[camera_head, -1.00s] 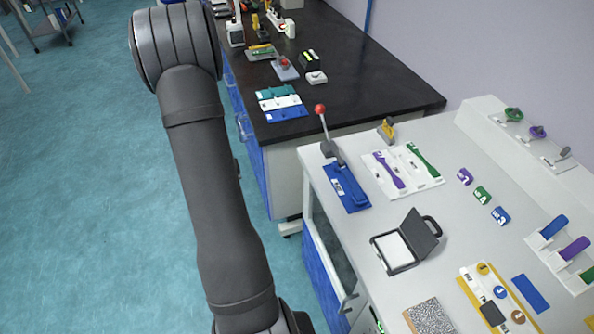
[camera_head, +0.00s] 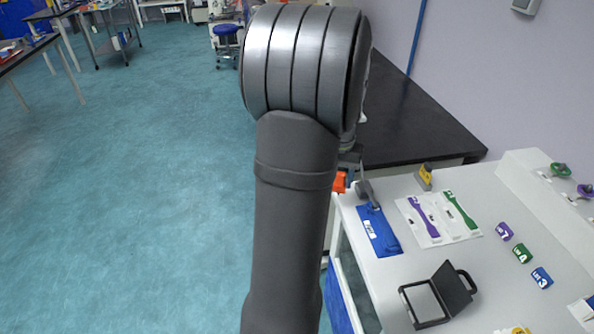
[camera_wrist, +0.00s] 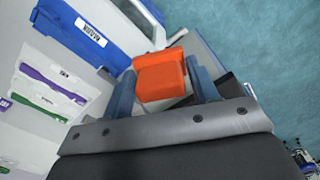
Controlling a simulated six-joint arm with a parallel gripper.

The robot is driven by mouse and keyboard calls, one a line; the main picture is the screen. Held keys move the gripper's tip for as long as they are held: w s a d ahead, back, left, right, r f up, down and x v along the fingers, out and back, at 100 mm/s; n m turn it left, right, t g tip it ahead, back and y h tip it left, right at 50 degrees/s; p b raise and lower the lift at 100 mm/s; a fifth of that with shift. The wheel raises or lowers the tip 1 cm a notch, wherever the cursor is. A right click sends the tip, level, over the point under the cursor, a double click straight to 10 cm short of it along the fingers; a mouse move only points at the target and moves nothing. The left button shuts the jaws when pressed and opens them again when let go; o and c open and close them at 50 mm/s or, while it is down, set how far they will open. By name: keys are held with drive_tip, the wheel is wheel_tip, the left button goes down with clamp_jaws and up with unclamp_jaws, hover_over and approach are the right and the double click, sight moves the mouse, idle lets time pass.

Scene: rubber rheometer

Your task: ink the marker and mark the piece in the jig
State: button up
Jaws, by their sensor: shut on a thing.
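My gripper (camera_wrist: 163,88) is shut on an orange block (camera_wrist: 160,75), held between its two blue-grey fingers. The block's underside is hidden. In the head view the orange block (camera_head: 340,181) shows beside my arm, left of the lever base; my fingers are hidden there. A labelled blue plate (camera_head: 378,231) carries the grey lever (camera_head: 365,191), whose upper part is hidden by my arm. The blue plate also shows in the wrist view (camera_wrist: 75,22). I cannot tell which thing is the jig.
A white plate (camera_head: 461,227) holds a purple dumbbell strip (camera_head: 422,216) and a green one (camera_head: 460,210). A yellow-and-grey item (camera_head: 426,176) stands behind. Purple, green and blue tags (camera_head: 522,253) lie right. A black bench (camera_head: 430,130) stands beyond the white table. Table between case and plate is clear.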

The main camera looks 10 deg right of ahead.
drive_tip(key=s+d+m, duration=0.1)
drive_tip(key=s+d, duration=0.4)
drive_tip(key=s, duration=0.3)
drive_tip(key=s+d+m, duration=0.1)
drive_tip(key=s+d, duration=0.5)
drive_tip(key=s, duration=0.3)
drive_tip(key=s+d+m, duration=0.1)
drive_tip(key=s, duration=1.5)
drive_tip(key=shift+s+d+r, duration=0.15)
drive_tip(key=shift+d+r, duration=0.1)
drive_tip(key=shift+r, duration=0.05)
drive_tip(key=shift+f, duration=3)
drive_tip(key=shift+f, duration=0.6)
wheel_tip(320, 180, up, 7)
